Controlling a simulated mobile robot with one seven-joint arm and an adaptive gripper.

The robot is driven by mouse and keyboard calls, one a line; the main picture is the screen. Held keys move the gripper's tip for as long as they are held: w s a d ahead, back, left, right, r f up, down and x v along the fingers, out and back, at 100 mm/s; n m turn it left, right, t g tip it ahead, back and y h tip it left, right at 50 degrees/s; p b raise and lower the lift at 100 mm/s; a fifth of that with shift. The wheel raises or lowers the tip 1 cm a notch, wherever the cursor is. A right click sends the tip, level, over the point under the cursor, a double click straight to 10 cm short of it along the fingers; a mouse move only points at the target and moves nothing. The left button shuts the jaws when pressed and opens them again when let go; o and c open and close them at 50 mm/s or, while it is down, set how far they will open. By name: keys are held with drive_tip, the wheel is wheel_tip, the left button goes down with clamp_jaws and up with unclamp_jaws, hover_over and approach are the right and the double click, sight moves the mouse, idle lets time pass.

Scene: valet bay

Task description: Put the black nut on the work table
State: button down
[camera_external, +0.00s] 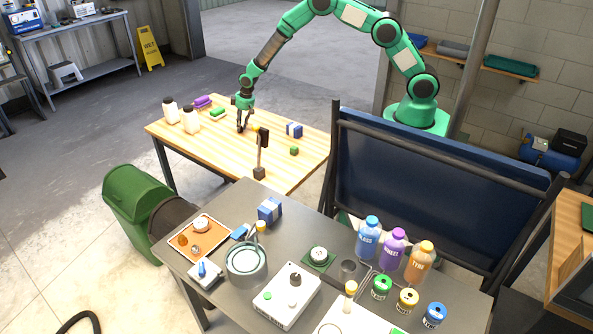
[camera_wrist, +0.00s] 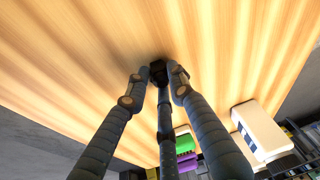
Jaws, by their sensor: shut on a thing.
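My gripper (camera_external: 243,122) is low over the wooden-topped table (camera_external: 222,163), toward its back. In the wrist view my gripper (camera_wrist: 157,82) has its fingers closed in around a small dark thing at the tips, seemingly the black nut (camera_wrist: 158,68). The nut is mostly hidden by the fingers and too small to make out in the external view. The tabletop (camera_wrist: 90,60) fills most of the wrist view, close behind the nut. I cannot tell whether the nut touches the wood.
The table's front left is clear.

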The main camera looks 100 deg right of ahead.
drive_tip(key=c, duration=1.5)
unclamp_jaws()
drive_tip(key=shift+f, duration=0.1)
drive_tip(key=shift+r, duration=0.2)
drive_tip(key=p+v, duration=0.2)
drive_tip(key=v, duration=1)
